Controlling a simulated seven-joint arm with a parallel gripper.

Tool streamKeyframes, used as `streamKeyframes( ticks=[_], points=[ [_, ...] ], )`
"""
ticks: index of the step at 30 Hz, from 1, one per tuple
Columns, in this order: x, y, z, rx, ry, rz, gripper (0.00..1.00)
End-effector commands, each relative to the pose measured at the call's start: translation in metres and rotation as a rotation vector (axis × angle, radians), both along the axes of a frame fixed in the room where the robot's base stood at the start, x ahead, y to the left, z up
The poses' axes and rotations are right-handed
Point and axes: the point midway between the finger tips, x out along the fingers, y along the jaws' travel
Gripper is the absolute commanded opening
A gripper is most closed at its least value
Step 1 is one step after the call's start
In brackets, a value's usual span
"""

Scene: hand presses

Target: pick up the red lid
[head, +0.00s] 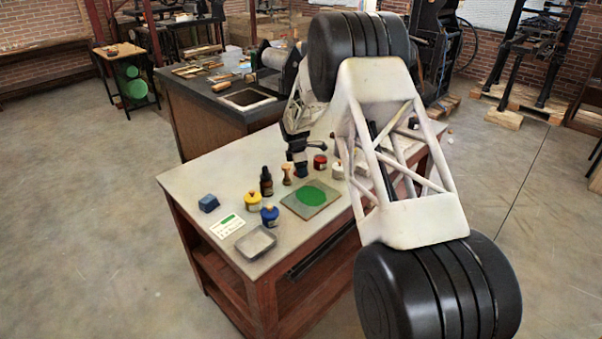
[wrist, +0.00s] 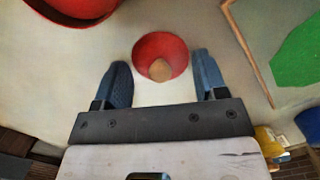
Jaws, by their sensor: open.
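The red lid (wrist: 150,48) is round with a tan wooden knob at its near side. It shows in the wrist view, against the pale tabletop. My gripper (wrist: 161,65) is open, with one dark blue finger on each side of the lid and a gap to both. In the head view my gripper (head: 300,169) is low over the table, left of a small red container (head: 320,162). I cannot pick out the lid for sure there. A larger red round thing (wrist: 75,12) is cut off at the top left of the wrist view.
On the table (head: 195,178), a green ink slab (head: 311,194), a dark dropper bottle (head: 266,183), a yellow jar (head: 252,201), a blue jar (head: 269,216), a blue block (head: 208,203) and a grey tray (head: 255,242) stand to the left and front. A white container (head: 337,171) is close right.

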Motion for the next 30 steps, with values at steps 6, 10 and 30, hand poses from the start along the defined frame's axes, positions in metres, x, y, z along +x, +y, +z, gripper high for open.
streamKeyframes(
  ticks=[6,10,30],
  points=[
    [0.0002,-0.0004,-0.0027,0.0,0.0,0.0,0.66],
    [0.0001,-0.0004,-0.0027,0.0,0.0,0.0,0.66],
    [-0.0004,-0.0005,-0.0036,0.0,0.001,0.0,0.03]
  ],
)
